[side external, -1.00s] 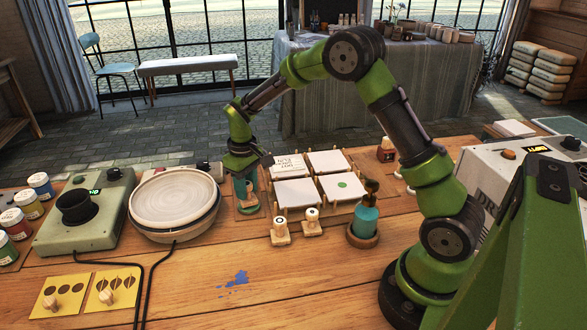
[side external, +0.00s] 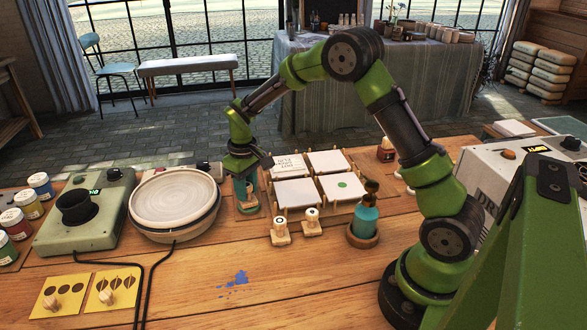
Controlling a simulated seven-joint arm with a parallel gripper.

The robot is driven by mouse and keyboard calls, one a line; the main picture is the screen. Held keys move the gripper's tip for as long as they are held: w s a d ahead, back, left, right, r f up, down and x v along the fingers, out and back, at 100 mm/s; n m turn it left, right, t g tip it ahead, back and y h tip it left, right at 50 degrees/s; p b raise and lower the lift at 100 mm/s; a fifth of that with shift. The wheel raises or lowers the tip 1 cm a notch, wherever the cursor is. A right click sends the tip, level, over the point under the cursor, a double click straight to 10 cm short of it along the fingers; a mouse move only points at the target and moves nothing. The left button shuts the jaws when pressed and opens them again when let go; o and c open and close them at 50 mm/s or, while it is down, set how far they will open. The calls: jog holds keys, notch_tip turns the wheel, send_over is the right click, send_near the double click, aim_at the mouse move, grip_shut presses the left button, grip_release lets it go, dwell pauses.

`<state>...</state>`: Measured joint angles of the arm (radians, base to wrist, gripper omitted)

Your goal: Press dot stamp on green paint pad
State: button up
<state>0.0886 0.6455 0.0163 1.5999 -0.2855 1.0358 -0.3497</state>
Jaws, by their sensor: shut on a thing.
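My gripper (side external: 246,178) is at the centre left, just right of the round turntable, pointing down. It is shut on a teal bottle-like object (side external: 240,191), low over a small wooden holder (side external: 250,209); whether they touch is unclear. White square pads (side external: 291,192) stand on a wooden rack to the right. The front right one carries a green dot (side external: 343,185) and may be the green paint pad. Two small wooden stamps with ring-marked tops, a left one (side external: 280,230) and a right one (side external: 312,220), stand in front of the rack. Which is the dot stamp is unclear.
The turntable (side external: 173,193) with a pale plate stands left of my gripper. Paint jars (side external: 14,222) line the left edge.

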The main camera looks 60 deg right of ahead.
jog(key=shift+f, duration=0.1)
jog(key=shift+r, duration=3.55)
